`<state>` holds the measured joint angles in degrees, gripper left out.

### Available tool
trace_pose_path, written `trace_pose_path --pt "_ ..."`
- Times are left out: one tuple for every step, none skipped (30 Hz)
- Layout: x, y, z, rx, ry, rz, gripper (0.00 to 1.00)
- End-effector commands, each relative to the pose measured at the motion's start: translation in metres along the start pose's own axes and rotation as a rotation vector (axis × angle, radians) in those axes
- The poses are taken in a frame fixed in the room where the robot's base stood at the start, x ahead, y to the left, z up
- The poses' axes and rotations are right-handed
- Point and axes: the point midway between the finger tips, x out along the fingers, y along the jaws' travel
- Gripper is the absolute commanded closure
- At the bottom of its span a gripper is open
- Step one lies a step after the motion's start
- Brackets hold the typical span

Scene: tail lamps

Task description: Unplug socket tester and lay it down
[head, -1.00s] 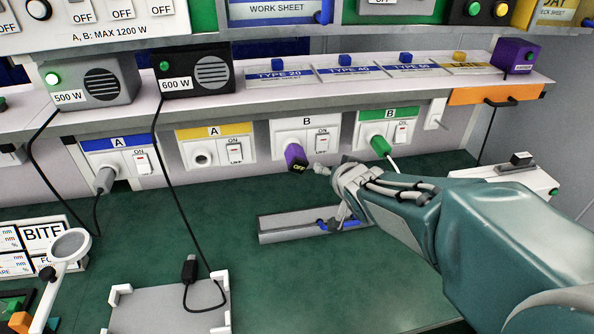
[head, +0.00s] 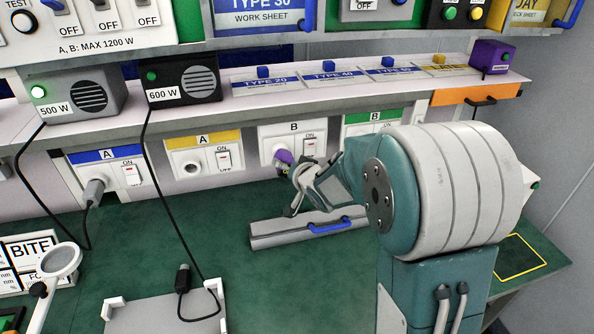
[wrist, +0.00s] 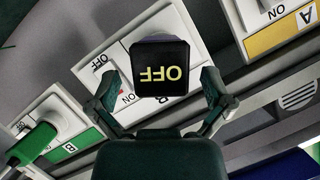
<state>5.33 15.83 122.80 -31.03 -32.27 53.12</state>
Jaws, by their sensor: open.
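The socket tester (head: 283,157) is a small purple block plugged into the white-labelled B outlet (head: 268,140) on the wall panel. In the wrist view its dark end face (wrist: 164,66) reads OFF in yellow, upside down. My gripper (head: 298,184) is in front of it. In the wrist view my gripper (wrist: 162,78) is open, with one finger on each side of the tester. In the head view my gripper hides part of the tester.
A green plug (wrist: 32,146) sits in the neighbouring green-labelled outlet. A white-cornered stand (head: 160,315) lies front left. Bench between has room.

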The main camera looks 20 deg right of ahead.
Motion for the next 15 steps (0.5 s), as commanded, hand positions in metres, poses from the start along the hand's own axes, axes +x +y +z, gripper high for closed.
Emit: trace_pose_path --pt "0.007 0.0 0.001 0.0 -0.002 0.0 0.0" --pt "0.011 0.0 0.0 0.0 -0.002 -0.001 0.0" --pt "0.015 0.0 0.0 0.0 -0.001 -0.001 0.0" --pt "0.017 0.0 0.0 0.0 -0.001 0.0 0.0" --pt "0.019 0.0 0.0 0.0 -0.001 0.0 0.0" --pt "0.021 0.0 0.0 0.0 0.0 0.0 0.0" --pt "0.022 0.0 0.0 0.0 0.0 0.0 0.0" --pt "0.022 0.0 0.0 0.0 0.001 0.0 0.0" --pt "0.023 0.0 -0.001 0.0 0.001 0.0 0.0" --pt "0.023 0.0 -0.001 0.0 0.001 0.0 0.0" --pt "0.023 0.0 -0.001 0.0 0.001 0.0 0.0" --pt "0.023 0.0 -0.001 0.0 0.001 0.0 0.0" --pt "0.023 0.0 -0.001 0.0 0.001 0.0 0.0" --pt "0.023 0.0 -0.001 0.0 0.001 0.0 0.0" --pt "0.023 0.0 -0.001 0.0 0.001 0.0 0.0"
